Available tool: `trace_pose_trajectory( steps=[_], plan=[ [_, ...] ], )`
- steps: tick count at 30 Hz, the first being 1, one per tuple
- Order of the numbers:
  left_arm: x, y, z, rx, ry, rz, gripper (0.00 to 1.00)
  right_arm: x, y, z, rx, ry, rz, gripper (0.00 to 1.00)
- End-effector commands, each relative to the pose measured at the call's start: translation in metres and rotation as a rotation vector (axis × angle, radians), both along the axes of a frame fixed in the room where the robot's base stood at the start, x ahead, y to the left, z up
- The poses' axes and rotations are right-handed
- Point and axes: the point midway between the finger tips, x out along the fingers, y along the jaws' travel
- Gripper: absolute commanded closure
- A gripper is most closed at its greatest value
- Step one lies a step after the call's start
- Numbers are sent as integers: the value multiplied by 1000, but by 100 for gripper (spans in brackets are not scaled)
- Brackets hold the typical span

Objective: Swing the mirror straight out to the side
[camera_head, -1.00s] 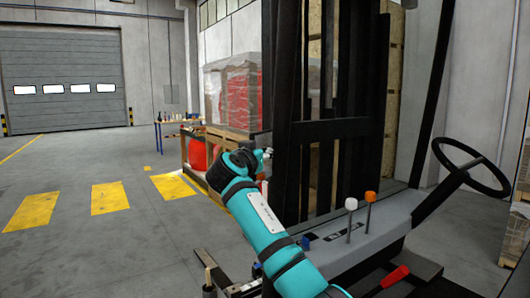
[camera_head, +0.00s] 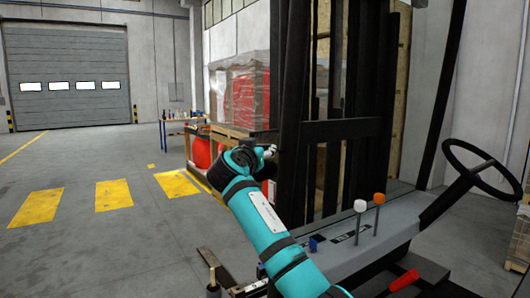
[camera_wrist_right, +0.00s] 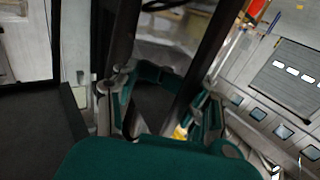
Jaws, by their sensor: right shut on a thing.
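My right arm comes in from the bottom of the head view. Its gripper (camera_head: 266,152) is beside the left edge of the forklift's black mast (camera_head: 290,110). In the right wrist view the teal fingers of my right gripper (camera_wrist_right: 165,110) are shut on a dark, flat piece that looks like the mirror (camera_wrist_right: 152,108). The fingers cover part of its edges, and its angle is hard to tell. I cannot make out the mirror in the head view. My left gripper is not in view.
The steering wheel (camera_head: 485,168), an orange-topped lever (camera_head: 378,205) and a white-topped lever (camera_head: 359,212) stand at the right. A wrapped load (camera_head: 240,95) on a pallet is behind the gripper. The floor with yellow stripes (camera_head: 113,194) is open at left.

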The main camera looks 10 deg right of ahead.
Motion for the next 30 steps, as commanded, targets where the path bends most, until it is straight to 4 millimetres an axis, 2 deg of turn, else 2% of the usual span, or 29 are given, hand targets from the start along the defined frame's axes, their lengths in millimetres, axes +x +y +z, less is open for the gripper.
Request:
trace_pose_trajectory(
  steps=[3, 14, 19, 23, 30],
  plan=[
    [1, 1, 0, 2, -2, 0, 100, 1, -1, -6, 2, 10, -2, 62],
    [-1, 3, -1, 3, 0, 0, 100, 1, -4, -8, 2, 14, -8, 62],
    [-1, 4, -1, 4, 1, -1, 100, -5, 1, -9, 1, 14, -7, 62],
    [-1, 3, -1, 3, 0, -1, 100, -19, 10, -9, 2, 12, -5, 62],
    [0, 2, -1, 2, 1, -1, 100, -63, 35, -9, 4, 13, -3, 62]
  ],
)
